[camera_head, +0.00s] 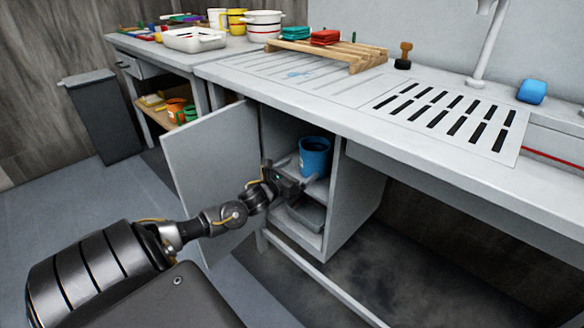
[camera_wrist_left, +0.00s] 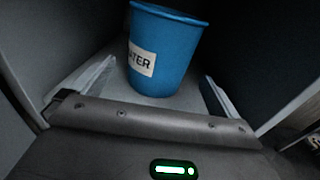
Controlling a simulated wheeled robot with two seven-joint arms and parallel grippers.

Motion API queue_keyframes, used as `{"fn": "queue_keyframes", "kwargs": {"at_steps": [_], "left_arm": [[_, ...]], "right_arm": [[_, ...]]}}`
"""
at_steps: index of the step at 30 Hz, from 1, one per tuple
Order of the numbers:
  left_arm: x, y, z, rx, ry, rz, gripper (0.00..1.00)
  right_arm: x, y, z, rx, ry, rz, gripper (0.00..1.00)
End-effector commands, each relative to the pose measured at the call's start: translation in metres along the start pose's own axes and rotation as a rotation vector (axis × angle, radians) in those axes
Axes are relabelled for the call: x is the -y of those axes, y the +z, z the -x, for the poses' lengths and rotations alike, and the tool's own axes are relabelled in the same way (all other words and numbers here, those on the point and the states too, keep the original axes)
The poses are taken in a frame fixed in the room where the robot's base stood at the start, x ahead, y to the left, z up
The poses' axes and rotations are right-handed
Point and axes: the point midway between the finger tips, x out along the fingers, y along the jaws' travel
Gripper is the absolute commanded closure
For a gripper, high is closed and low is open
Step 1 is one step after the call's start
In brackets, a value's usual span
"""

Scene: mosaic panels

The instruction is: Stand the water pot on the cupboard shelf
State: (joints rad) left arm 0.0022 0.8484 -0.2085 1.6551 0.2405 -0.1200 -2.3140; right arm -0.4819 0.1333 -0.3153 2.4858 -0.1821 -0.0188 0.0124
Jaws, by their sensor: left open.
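The water pot (camera_head: 315,157) is a blue pot standing upright on the cupboard shelf (camera_head: 318,189), inside the open cupboard under the counter. In the left wrist view the pot (camera_wrist_left: 165,50) shows a white label ending in "TER". My left gripper (camera_head: 301,172) reaches into the cupboard opening at shelf height. Its two fingers are spread wide in the left wrist view (camera_wrist_left: 150,98), one on each side of the pot's lower part, with gaps visible between them and the pot. My right gripper is not in view.
The cupboard door (camera_head: 213,150) stands open to the left of the arm. A lower shelf holds a grey tray (camera_head: 306,214). The counter (camera_head: 345,112) overhangs the cupboard and carries a wooden rack (camera_head: 335,52) and a blue block (camera_head: 531,91). A dark bin (camera_head: 104,118) stands far left.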

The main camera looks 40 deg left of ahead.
Motion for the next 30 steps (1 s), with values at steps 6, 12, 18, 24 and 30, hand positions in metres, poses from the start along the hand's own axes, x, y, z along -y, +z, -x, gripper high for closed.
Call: {"fn": "queue_keyframes", "kwargs": {"at_steps": [6,12,18,24,30], "left_arm": [[0.000,0.001,0.029,0.000,-0.001,0.000,0.00],[0.000,0.001,0.038,0.000,0.000,0.000,0.00],[0.000,0.001,0.038,0.001,0.000,0.000,0.00],[0.027,-0.013,0.047,-0.020,-0.039,0.146,0.00],[0.153,-0.044,0.095,-0.151,-0.194,0.853,0.00]], "right_arm": [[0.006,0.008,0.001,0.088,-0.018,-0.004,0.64],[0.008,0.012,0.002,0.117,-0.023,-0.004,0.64],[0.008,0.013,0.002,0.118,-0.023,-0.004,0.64],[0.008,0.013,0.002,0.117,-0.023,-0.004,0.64],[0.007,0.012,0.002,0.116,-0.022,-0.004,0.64]]}}
